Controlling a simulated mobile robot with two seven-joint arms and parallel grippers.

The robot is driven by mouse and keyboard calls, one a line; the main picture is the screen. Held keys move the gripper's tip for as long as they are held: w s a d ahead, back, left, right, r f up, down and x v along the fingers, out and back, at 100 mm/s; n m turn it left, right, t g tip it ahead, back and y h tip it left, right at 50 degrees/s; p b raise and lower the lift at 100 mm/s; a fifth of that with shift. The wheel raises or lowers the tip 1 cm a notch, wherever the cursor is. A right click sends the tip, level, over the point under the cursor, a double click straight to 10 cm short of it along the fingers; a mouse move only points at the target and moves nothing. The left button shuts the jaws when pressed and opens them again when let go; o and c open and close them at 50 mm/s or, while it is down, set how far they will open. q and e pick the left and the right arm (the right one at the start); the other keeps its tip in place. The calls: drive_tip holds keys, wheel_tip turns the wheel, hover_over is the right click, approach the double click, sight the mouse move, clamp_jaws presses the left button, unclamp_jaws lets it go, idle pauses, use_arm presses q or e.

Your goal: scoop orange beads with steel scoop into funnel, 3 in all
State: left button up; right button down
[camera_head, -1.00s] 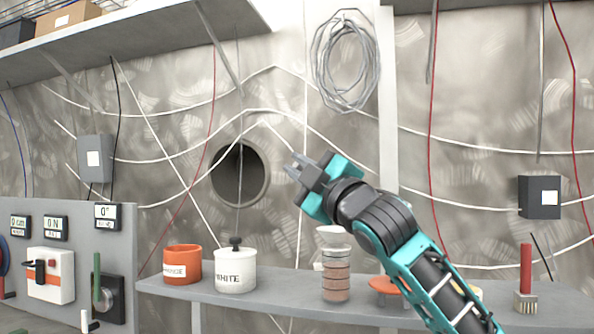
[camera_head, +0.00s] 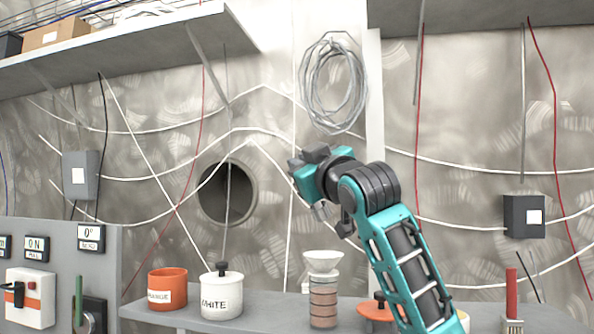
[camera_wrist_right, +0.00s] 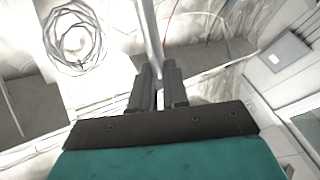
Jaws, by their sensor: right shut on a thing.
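The orange jar (camera_head: 167,291), open at the top, stands on the ledge at lower left; its beads are not visible. A white funnel (camera_head: 322,262) sits on a clear column (camera_head: 323,303) with pinkish bands on the same ledge. My right gripper (camera_head: 295,165) is raised above the ledge, up and left of the funnel and apart from it. In the right wrist view its fingers (camera_wrist_right: 159,80) are closed around a slim grey bar, apparently the handle of the steel scoop (camera_wrist_right: 151,35). The scoop's bowl cannot be made out. My left gripper is out of view.
A lidded white jar (camera_head: 221,296) stands between the orange jar and the funnel. An orange lid (camera_head: 375,309) lies right of the funnel, partly behind my right arm. A brush (camera_head: 512,305) stands at right. A control panel (camera_head: 60,265) fills the lower left.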

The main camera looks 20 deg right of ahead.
drive_tip(key=w+d+r+m+g+h, duration=0.2)
drive_tip(key=d+r+m, duration=0.4)
drive_tip(key=m, duration=0.1)
drive_tip(key=shift+w+r+g, duration=0.3)
drive_tip(key=shift+r+g, duration=0.1)
idle(0.6)
idle(0.5)
drive_tip(key=shift+d, duration=0.1)
idle(0.6)
